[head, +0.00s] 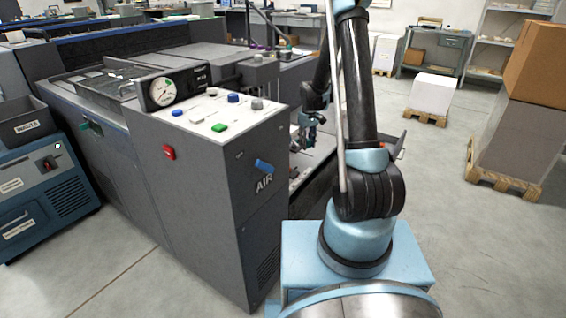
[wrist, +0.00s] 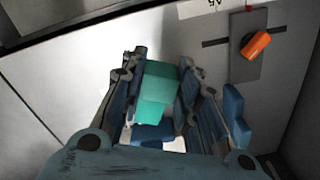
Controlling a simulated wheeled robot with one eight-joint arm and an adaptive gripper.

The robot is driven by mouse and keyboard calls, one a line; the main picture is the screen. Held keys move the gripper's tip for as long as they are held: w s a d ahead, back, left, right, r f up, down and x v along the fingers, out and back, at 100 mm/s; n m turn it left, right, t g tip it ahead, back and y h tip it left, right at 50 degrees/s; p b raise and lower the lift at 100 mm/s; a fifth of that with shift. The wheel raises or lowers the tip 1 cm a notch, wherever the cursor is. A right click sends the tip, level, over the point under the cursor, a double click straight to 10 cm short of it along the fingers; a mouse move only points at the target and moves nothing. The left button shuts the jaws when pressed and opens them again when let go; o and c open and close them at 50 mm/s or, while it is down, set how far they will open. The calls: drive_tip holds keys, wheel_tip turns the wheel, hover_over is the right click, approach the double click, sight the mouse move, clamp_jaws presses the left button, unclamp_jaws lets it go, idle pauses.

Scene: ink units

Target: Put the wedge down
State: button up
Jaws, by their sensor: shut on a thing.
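The wedge (wrist: 158,92) is a teal-green block in the wrist view. It sits between the two blue-padded fingers of my gripper (wrist: 161,75), which is shut on it. In the head view my gripper (head: 309,128) shows small and dark beside the grey machine, partly behind my arm. I cannot make out the wedge there. A pale surface lies beyond the wedge in the wrist view; I cannot tell whether the wedge touches it.
An orange knob-like piece (wrist: 256,45) sits on a grey plate (wrist: 247,70) at the upper right of the wrist view. The grey machine (head: 215,180) with a gauge (head: 165,92) and buttons stands left of my arm. Pallets with boxes stand at right; open floor lies between.

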drive_tip(key=s+a+r+n, duration=0.1)
drive_tip(key=a+r+n, duration=0.1)
drive_tip(key=a+n, duration=0.45)
drive_tip(key=shift+m, duration=0.65)
drive_tip(key=shift+a+f, duration=0.25)
drive_tip(key=shift+f, duration=1.35)
drive_tip(key=shift+a+f, duration=0.2)
drive_tip(key=shift+f, duration=1.35)
drive_tip(key=shift+a+f, duration=0.25)
drive_tip(key=shift+f, duration=1.35)
drive_tip(key=o, duration=1.1)
drive_tip(key=shift+f, duration=0.1)
